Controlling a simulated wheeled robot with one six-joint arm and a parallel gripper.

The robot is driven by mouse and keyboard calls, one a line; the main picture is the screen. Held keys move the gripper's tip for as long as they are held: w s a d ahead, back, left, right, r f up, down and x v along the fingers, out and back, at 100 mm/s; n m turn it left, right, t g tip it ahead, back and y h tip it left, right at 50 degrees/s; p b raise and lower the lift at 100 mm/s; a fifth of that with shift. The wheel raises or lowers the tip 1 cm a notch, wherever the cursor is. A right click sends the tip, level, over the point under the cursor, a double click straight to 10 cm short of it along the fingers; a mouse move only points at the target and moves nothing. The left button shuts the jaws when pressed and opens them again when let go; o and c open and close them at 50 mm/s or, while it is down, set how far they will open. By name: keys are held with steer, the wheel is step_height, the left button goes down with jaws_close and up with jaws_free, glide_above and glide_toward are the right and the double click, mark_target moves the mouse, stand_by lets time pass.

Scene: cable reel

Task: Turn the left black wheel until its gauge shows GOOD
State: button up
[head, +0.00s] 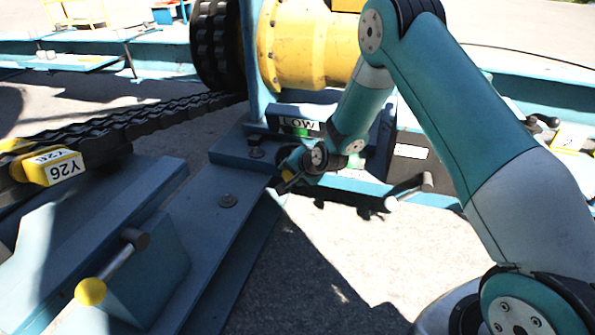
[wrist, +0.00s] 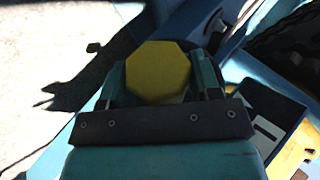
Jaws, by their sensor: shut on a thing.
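My gripper (head: 290,178) is low at the front of the blue stand. In the wrist view its two fingers (wrist: 160,80) are closed on the sides of a yellow knob (wrist: 157,72). The gauge (head: 298,123) above the gripper reads LOW, with some green beside the word.
A second crank handle (head: 410,190) sticks out to the right of my gripper. A yellow-ended lever (head: 90,291) stands at the front left. A heavy black chain (head: 150,118) runs left from the reel (head: 217,45). Open grey ground lies below the gripper.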

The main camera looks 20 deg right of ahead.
steer(key=shift+s+f, duration=0.1)
steer(key=o, duration=1.3)
steer(key=shift+r, duration=0.3)
steer(key=shift+p+v, duration=3.85)
steer(key=shift+v, duration=4.7)
steer(key=shift+f, duration=0.1)
steer(key=shift+c, duration=0.2)
